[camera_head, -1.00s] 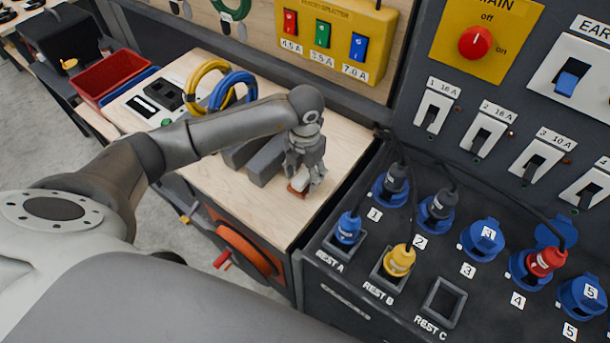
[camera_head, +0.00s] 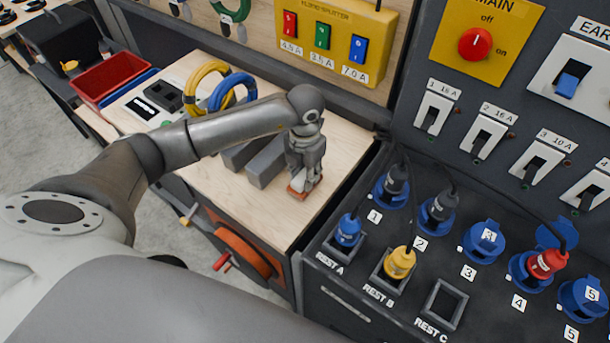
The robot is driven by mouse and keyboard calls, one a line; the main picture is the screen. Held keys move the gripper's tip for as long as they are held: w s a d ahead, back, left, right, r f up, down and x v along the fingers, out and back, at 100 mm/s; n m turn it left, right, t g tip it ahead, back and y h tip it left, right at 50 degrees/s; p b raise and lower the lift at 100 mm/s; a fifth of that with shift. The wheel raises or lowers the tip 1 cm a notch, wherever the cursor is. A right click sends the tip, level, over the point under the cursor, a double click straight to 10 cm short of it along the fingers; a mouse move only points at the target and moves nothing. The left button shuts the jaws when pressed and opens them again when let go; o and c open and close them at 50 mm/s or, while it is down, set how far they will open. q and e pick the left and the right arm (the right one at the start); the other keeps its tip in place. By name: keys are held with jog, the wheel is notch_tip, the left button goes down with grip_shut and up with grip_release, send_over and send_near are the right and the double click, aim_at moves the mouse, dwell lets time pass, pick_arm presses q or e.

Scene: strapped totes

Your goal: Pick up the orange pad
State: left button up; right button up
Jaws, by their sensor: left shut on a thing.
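The orange pad (camera_head: 296,193) is a small orange-red piece at the front right of the wooden bench top (camera_head: 335,150). Only its lower edge shows below my left gripper (camera_head: 305,184). My left gripper points down at it and is shut on it, hiding most of it. I cannot tell whether the pad touches the bench. My right gripper is not in view.
Grey blocks (camera_head: 264,163) stand close to the left of my gripper. Yellow (camera_head: 203,78) and blue (camera_head: 232,86) cable coils and a red bin (camera_head: 112,80) lie farther left. The dark socket panel (camera_head: 400,315) with plugs is at the right.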

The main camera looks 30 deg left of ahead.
pick_arm(q)
notch_tip(320, 180, up, 2)
jog(key=shift+w+r+b, duration=0.1)
jog(key=shift+r+b, duration=0.05)
jog(key=shift+b, duration=0.15)
jog(key=s+d+r+b, duration=0.3)
jog(key=s+d+r, duration=0.2)
jog(key=s+r, duration=0.5)
jog(key=shift+s+b, duration=0.4)
jog(key=shift+s, duration=1.2)
